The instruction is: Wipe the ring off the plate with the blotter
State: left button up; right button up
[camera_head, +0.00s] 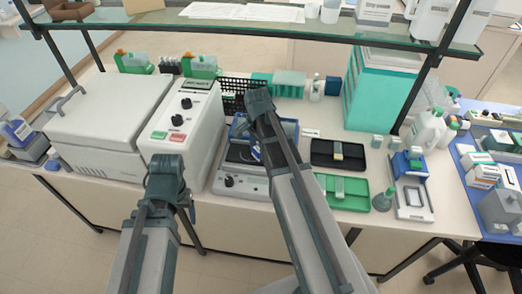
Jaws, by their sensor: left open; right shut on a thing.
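My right arm reaches across a low grey device with a dial (241,180) and a dark flat top, which looks like the plate. My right gripper (259,103) is over the back of this device. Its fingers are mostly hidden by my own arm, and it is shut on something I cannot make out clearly. A small blue and white piece (256,153) shows beside the arm over the plate; I cannot tell if it is the blotter. No ring can be made out. My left gripper (167,172) is open in front of the white control box, with its fingertips hard to see.
A white control box (186,118) and a large lidded box (108,115) stand left. A black tray (325,158) and a green tray (350,200) lie right of my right arm. A teal cabinet (378,95) stands behind. A glass shelf (300,38) crosses above.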

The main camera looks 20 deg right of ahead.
aim_at(240, 154)
jog(key=shift+w+a, duration=0.75)
jog(key=shift+a, duration=0.35)
jog(key=shift+w+a, duration=0.1)
jog(key=shift+a, duration=0.05)
jog(key=shift+w+a, duration=0.4)
jog(key=shift+a, duration=0.35)
jog(key=shift+w+a, duration=0.4)
jog(key=shift+a, duration=0.3)
jog(key=shift+r, duration=0.1)
jog(key=shift+w, duration=0.1)
jog(key=shift+s+d+f, duration=0.1)
jog(key=shift+s+d, duration=0.45)
jog(key=shift+d, duration=0.2)
jog(key=shift+s+d+f, duration=0.1)
jog(key=shift+s+d, duration=0.4)
jog(key=shift+d, duration=0.25)
jog(key=shift+s+d, duration=0.1)
jog(key=shift+d, duration=0.05)
